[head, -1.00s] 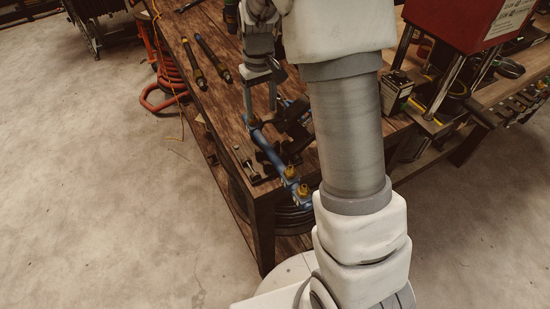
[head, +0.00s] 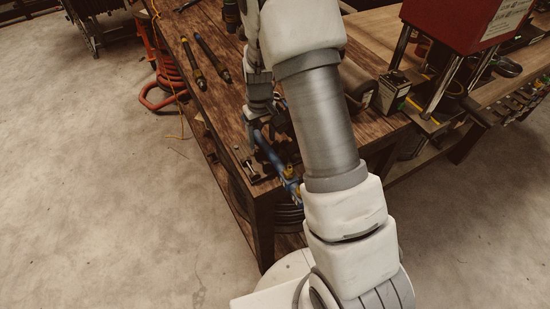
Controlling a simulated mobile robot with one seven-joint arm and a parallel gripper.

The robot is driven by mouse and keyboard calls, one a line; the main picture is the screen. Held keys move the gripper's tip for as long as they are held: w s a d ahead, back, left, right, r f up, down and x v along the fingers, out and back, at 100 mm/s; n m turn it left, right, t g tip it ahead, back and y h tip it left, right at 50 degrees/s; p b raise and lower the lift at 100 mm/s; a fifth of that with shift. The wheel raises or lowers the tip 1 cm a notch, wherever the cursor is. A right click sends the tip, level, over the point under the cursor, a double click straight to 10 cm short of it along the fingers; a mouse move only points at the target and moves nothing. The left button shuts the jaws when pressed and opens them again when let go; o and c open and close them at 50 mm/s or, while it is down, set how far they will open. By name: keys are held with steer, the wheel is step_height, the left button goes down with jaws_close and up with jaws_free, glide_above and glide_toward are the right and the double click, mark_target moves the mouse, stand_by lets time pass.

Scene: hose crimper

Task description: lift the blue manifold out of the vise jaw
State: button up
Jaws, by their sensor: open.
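The blue manifold (head: 286,181) is a blue tube with brass fittings at its near end. It lies at the near corner of the wooden bench, in the dark vise jaw (head: 250,168). My arm hides part of the manifold and vise on the right. My gripper (head: 257,124) is open, with its fingers pointing down at the manifold's far end. Its fingertips are very close to the blue tube; I cannot tell whether they straddle or touch it.
A red machine (head: 464,35) stands on the bench at right. An orange coiled hose (head: 163,90) is on the floor at left. The floor in front is clear.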

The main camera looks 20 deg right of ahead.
jaws_close()
steer(key=shift+r, duration=0.15)
stand_by(0.4)
